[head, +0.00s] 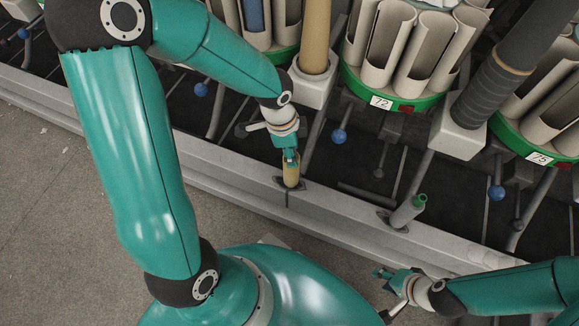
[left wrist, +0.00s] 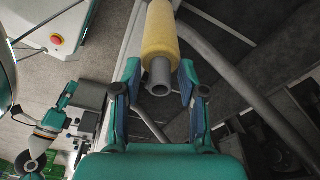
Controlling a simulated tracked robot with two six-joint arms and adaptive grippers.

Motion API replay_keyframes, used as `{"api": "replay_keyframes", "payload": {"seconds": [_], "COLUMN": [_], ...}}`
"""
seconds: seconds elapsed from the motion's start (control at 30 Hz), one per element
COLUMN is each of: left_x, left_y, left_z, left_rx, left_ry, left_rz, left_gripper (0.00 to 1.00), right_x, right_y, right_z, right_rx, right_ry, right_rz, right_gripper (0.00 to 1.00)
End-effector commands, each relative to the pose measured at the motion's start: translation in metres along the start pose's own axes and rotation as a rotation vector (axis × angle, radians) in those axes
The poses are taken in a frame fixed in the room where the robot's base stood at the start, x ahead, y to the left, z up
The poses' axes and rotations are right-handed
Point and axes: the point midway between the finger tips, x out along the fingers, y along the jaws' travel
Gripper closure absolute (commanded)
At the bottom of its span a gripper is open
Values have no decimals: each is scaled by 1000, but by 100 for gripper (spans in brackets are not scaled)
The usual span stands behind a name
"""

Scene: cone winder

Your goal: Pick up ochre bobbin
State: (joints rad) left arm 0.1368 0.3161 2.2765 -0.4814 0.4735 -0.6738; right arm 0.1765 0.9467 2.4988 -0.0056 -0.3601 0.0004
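The ochre bobbin (head: 291,174) stands on a holder on the grey rail in the head view, with my left gripper (head: 290,158) right over its top. In the left wrist view the yellow bobbin (left wrist: 159,35) shows its grey tube end pointing toward the camera. The two fingers of my left gripper (left wrist: 160,84) are spread on either side of that tube end, with a gap visible at each side. My right gripper (head: 380,294) is low at the right in the head view, its fingers apart and nothing seen between them.
A grey tube with a green top (head: 408,210) stands farther right on the rail (head: 235,180). Green round magazines of pale tubes, numbered 72 (head: 381,102) and 75 (head: 539,157), stand behind. Blue-knobbed levers (head: 339,135) stick out near the left gripper. The floor (head: 50,200) is mostly clear.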

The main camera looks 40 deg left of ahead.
Motion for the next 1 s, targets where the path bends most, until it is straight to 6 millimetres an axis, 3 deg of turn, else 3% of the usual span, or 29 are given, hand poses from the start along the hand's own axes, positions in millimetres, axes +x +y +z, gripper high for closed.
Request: {"api": "replay_keyframes", "payload": {"seconds": [0.03, 0.17, 0.73, 0.87, 1.0], "left_x": [1, 1, 0, -14, -41], "left_y": [1, 1, 2, 1, 0], "left_z": [0, 0, 1, -2, -6], "left_rx": [0, 1, 1, 1, 1], "left_ry": [-1, -2, -3, -2, 1], "left_rz": [2, 3, 6, 3, -1], "left_gripper": [78, 97, 100, 100, 100], "right_x": [0, 0, -1, -7, -19], "right_y": [0, 0, 0, -2, -7], "right_z": [0, 0, 0, 0, 0], "right_rx": [0, 0, 0, 0, 0], "right_ry": [0, 0, 0, 0, 0], "right_rz": [0, 0, 0, 0, 0], "right_gripper": [60, 60, 60, 60, 60]}}
